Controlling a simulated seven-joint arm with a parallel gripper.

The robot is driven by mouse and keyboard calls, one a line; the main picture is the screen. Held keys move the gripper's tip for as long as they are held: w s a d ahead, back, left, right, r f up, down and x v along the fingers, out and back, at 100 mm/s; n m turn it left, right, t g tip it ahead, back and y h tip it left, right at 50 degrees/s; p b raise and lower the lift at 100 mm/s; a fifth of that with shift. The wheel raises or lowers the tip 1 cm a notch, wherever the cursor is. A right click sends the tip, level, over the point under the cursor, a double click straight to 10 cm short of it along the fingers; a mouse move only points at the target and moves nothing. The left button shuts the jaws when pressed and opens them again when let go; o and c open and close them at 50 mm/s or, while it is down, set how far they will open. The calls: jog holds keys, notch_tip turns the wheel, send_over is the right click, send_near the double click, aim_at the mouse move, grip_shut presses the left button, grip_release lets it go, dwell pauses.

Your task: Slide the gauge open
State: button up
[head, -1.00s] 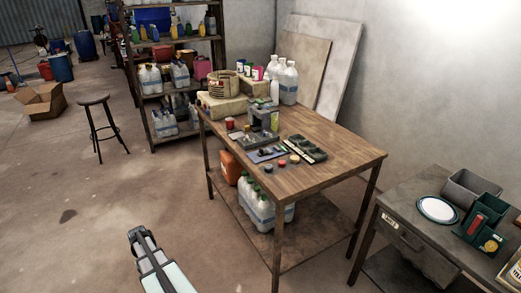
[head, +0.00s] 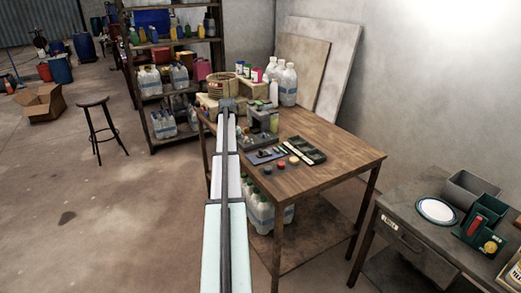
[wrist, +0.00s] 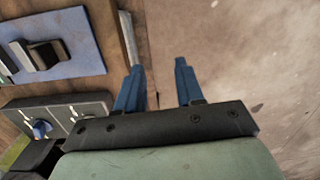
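No gauge can be told for certain. A dark block with a pale metallic part (wrist: 45,55) lies on a blue mat (wrist: 85,62) at the upper left of the wrist view. A grey panel (wrist: 92,106) with a small blue-and-white fitting (wrist: 41,128) is just below the mat. My gripper (wrist: 158,66) has its two blue fingers apart with nothing between them, right of the mat and panel, with floor behind. In the head view my gripper (head: 228,104) is over the left side of the wooden table, and my arm hides part of it.
The wooden table (head: 330,160) carries a black compartment tray (head: 306,150), several small round pots, and white bottles (head: 289,84) at the back. A grey desk (head: 405,215) stands at right. A stool (head: 92,103) stands on the open floor at left.

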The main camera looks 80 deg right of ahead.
notch_tip(320, 180, up, 12)
jog(key=m, duration=0.1)
send_over(260, 150)
jog(key=shift+h, duration=0.4)
notch_tip(260, 150, down, 13)
jog(key=shift+s+f, duration=0.1)
jog(key=shift+f, duration=0.05)
jog(key=shift+c, duration=0.4)
grip_shut()
jog(key=shift+d, duration=0.1)
